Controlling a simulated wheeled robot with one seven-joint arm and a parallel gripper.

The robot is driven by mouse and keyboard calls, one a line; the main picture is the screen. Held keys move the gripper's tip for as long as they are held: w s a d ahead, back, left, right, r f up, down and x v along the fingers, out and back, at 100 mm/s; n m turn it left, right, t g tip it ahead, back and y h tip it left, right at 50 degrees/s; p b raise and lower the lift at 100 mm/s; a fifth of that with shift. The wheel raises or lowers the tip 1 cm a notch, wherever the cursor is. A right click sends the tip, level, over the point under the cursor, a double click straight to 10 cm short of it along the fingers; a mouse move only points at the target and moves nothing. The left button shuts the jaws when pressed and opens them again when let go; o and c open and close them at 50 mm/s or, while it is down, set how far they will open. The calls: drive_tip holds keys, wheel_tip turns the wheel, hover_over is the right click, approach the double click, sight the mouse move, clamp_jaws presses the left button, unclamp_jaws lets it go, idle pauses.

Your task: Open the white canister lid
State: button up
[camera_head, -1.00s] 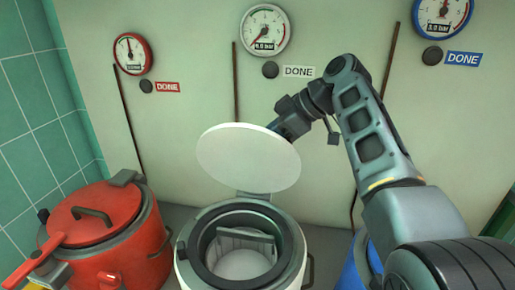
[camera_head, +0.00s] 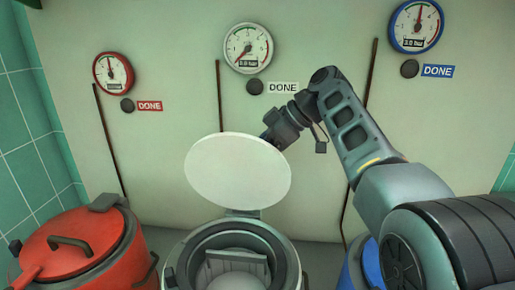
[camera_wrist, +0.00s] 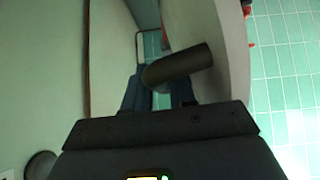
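The white canister (camera_head: 175,265) stands at the bottom middle of the head view, its round opening uncovered. Its white lid (camera_head: 238,172) stands raised on the hinge behind the opening, its pale underside facing the camera. My gripper is behind the lid's upper right edge there, its fingers hidden. In the wrist view my gripper (camera_wrist: 159,97) shows two dark fingers apart with a gap between them. A dark handle (camera_wrist: 180,65) sticks out from the lid's pale side (camera_wrist: 228,45), close to the fingertips. I cannot make out firm contact.
A red canister (camera_head: 95,265) with a shut lid stands at left, and a blue canister (camera_head: 366,265) is partly hidden by my arm at right. The wall (camera_head: 185,75) behind carries a red gauge (camera_head: 113,72), a white gauge (camera_head: 247,48) and a blue gauge (camera_head: 416,26).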

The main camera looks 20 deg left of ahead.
drive_tip(key=shift+o, duration=1.3)
drive_tip(key=b+v, duration=0.1)
drive_tip(key=v, duration=0.6)
drive_tip(key=shift+d+r, duration=0.25)
drive_tip(key=shift+d, duration=0.05)
drive_tip(key=shift+d+r, duration=0.1)
drive_tip(key=p+v, duration=0.4)
drive_tip(key=v, duration=0.4)
drive_tip(key=shift+w+d+r, duration=0.2)
drive_tip(key=shift+w+r, duration=0.05)
drive_tip(key=shift+r+p, duration=0.1)
drive_tip(key=shift+p, duration=0.25)
